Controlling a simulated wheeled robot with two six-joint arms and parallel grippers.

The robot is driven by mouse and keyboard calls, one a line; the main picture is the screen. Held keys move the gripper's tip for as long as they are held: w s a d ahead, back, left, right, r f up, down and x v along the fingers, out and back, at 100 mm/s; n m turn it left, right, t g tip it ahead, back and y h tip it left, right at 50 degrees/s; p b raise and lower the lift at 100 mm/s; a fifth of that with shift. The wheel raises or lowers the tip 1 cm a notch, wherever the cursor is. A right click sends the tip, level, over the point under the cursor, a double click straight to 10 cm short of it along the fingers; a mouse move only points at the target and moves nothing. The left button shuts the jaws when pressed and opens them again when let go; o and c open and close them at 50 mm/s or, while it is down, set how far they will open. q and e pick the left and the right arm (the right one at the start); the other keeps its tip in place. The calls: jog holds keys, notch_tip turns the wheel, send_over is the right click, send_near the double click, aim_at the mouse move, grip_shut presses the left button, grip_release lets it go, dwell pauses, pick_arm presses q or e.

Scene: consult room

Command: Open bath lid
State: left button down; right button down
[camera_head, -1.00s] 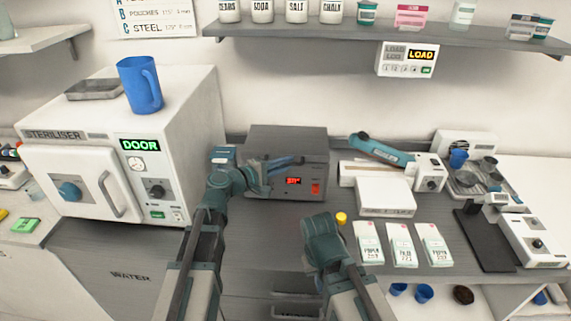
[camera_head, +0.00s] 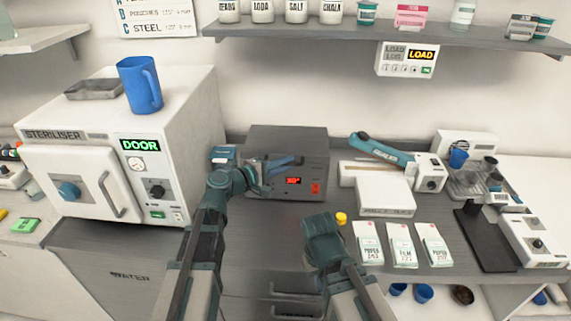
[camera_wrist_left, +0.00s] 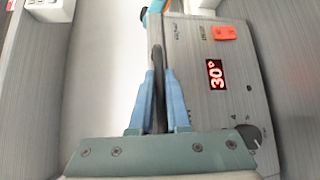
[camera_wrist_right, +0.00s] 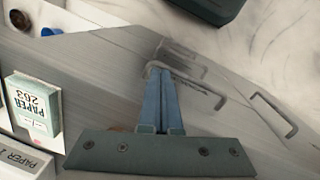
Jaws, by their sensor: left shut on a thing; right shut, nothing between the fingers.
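The bath is a grey box (camera_head: 262,183) with a red lit display, standing at the back of the counter beside the steriliser. Its dark grey lid (camera_head: 286,138) lies flat on top and looks closed. My left gripper (camera_head: 292,160) is at the bath's upper front edge. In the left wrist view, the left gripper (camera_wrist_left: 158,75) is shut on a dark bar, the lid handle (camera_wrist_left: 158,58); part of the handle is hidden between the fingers. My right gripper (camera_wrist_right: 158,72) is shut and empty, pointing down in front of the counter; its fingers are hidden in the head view.
The white steriliser (camera_head: 190,120) with a blue jug (camera_head: 140,84) stands left of the bath. A white sealer (camera_head: 385,195) with a teal arm is to the right. A yellow-capped item (camera_head: 341,218) and paper packets (camera_head: 401,245) lie in front. A shelf (camera_head: 330,38) hangs above.

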dwell(0.4)
pick_arm(q)
jog(key=shift+r+p, duration=0.45)
jog(key=shift+p, duration=0.2)
jog(key=w+r+n+g+y+p, duration=0.1)
jog(key=w+r+n+g+p, duration=0.2)
jog(key=r+p, duration=0.9)
jog(key=shift+w+r+g+y+p, duration=0.35)
jog(key=shift+w+p, duration=0.7)
jog(key=shift+p, duration=2.5)
jog(key=c, duration=0.9)
grip_release()
jog(key=shift+a, duration=0.1)
